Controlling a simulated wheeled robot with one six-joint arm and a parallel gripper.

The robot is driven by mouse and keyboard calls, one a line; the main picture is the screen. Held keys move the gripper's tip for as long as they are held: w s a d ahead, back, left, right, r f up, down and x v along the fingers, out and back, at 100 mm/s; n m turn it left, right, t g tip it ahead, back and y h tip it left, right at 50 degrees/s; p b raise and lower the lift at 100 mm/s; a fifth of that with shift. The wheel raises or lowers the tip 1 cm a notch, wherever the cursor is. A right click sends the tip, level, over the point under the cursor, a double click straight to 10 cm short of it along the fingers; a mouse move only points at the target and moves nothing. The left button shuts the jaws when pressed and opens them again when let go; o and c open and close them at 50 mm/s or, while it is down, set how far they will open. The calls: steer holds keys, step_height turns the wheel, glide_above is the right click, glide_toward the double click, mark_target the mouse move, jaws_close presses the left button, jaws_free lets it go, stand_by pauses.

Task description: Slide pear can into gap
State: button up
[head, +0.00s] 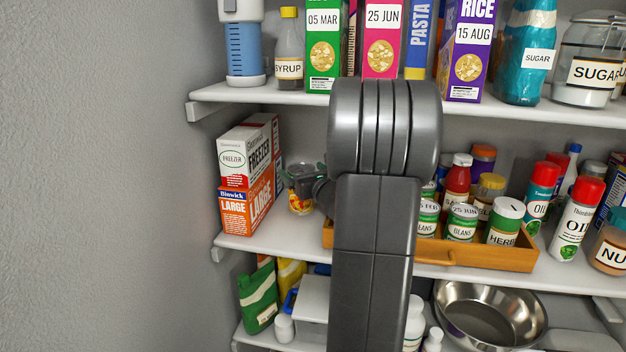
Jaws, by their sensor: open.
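A small can with a yellow and red label (299,203) stands on the middle shelf, and may be the pear can; its label is too small to read. My gripper (302,174) is at this can's upper part, with its fingers open. Whether the fingers touch the can I cannot tell. My dark arm hides part of the gripper and what lies to the right of the can. The can is in the space between the stacked freezer-bag boxes (247,160) on the left and the wooden tray (480,252) on the right.
The tray holds bean cans (462,222), a herb jar (504,221) and bottles. Oil cans (577,218) stand to its right. The upper shelf (270,97) hangs above with boxes and jars. A metal bowl (486,310) is on the shelf below. A grey wall is at left.

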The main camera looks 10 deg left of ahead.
steer(key=shift+x, duration=1)
steer(key=c, duration=1.4)
steer(key=shift+s, duration=0.15)
